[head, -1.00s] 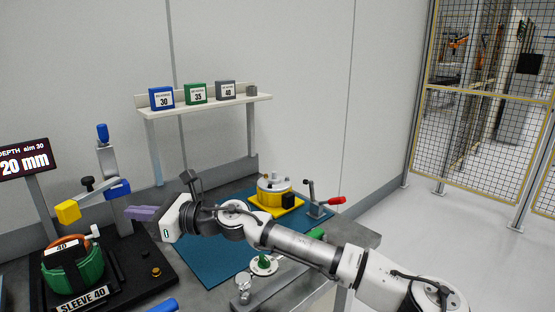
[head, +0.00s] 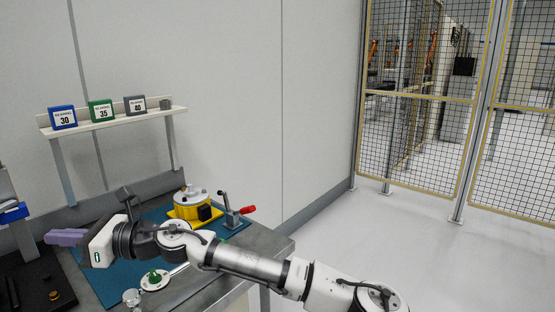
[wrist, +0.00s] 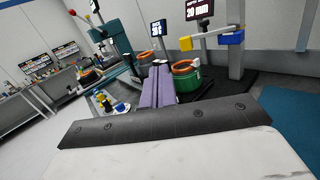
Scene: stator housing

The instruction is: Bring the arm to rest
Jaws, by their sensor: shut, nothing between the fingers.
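My gripper (head: 64,237) is at the left of the head view, at the end of my outstretched arm, above the workbench. Its purple fingers are together and hold nothing. In the wrist view the shut purple fingers (wrist: 157,89) point ahead toward the bench fixtures, apart from them as far as I can tell. Beyond them stand a red-and-green stator housing (wrist: 186,75) on the dark base and another similar round part (wrist: 146,57) farther back.
A shelf (head: 115,121) carries blue, green and grey bearing boxes. A yellow fixture (head: 194,207) and a red-handled clamp (head: 232,213) stand on the teal mat (head: 103,283). A small white dish (head: 154,280) lies below my arm. Open floor (head: 400,235) and a mesh fence (head: 415,140) are at right.

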